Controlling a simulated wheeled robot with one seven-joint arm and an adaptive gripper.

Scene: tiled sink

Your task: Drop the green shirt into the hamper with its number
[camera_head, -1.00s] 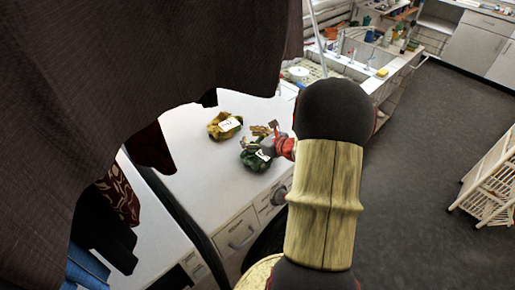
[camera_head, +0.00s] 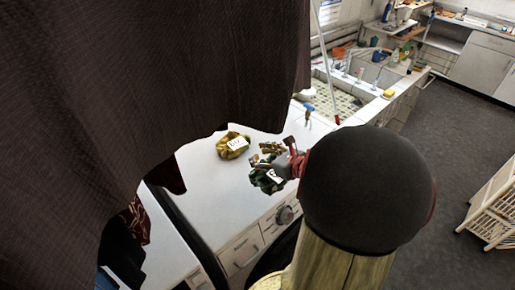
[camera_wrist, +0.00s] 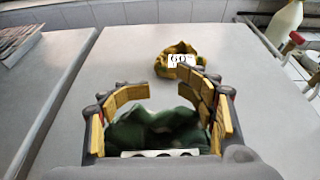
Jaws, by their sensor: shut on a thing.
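The green shirt (camera_head: 262,182) is a crumpled bundle with a white tag on the white worktop. In the wrist view the green shirt (camera_wrist: 155,128) fills the space between my fingers, its tag partly cut off by the gripper body and unreadable. My gripper (camera_head: 272,158) is shut on the shirt; its yellow-padded fingers (camera_wrist: 165,88) curl around it. I cannot tell whether the shirt is clear of the worktop. A white slatted hamper (camera_head: 493,208) stands on the floor at the right edge, partly out of view. No number shows on it.
A yellow bundle (camera_head: 233,146) with a white number tag lies just behind on the worktop (camera_head: 205,185). A large dark cloth (camera_head: 170,70) hangs across the left. The tiled sink (camera_head: 340,100) is beyond. Dark floor (camera_head: 445,140) is open at right.

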